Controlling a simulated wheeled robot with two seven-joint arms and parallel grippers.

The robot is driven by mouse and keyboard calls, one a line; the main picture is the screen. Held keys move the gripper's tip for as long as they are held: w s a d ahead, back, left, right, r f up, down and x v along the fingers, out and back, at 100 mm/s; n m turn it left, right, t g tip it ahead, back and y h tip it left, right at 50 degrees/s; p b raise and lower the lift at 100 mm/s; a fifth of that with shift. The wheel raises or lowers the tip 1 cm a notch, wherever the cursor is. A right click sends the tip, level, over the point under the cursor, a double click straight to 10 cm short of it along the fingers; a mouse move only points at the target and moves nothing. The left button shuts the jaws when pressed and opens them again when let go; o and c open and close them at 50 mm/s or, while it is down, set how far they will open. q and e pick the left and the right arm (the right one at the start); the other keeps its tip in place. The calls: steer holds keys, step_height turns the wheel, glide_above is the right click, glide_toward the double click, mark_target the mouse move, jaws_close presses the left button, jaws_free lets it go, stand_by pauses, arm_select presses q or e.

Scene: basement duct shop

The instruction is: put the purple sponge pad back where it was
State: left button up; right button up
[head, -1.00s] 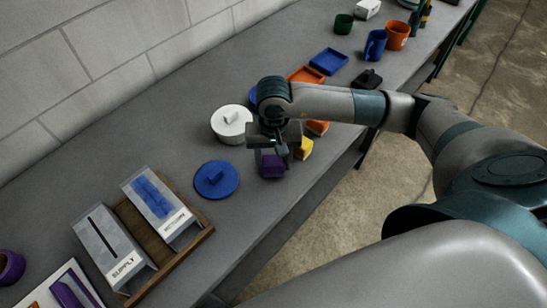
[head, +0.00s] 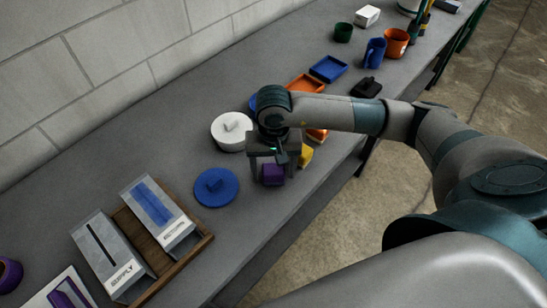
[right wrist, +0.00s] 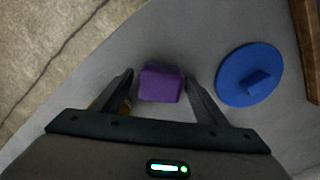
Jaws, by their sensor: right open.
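The purple sponge pad (head: 272,174) lies on the grey workbench near its front edge. In the right wrist view the purple sponge pad (right wrist: 160,83) sits between the two fingers, with a gap on each side. My right gripper (head: 273,168) is open around it, pointing down; it also shows in the right wrist view (right wrist: 159,88). My left gripper is not in view.
A yellow block (head: 305,155) is close on the right. A wooden tray (head: 205,243) holds two labelled boxes at lower left. The bench's front edge is near.

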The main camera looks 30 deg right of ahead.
mark_target(273, 168)
steer(key=shift+r, duration=0.2)
step_height(273, 168, up, 12)
steer(key=b, duration=0.5)
steer(key=shift+f, duration=0.15)
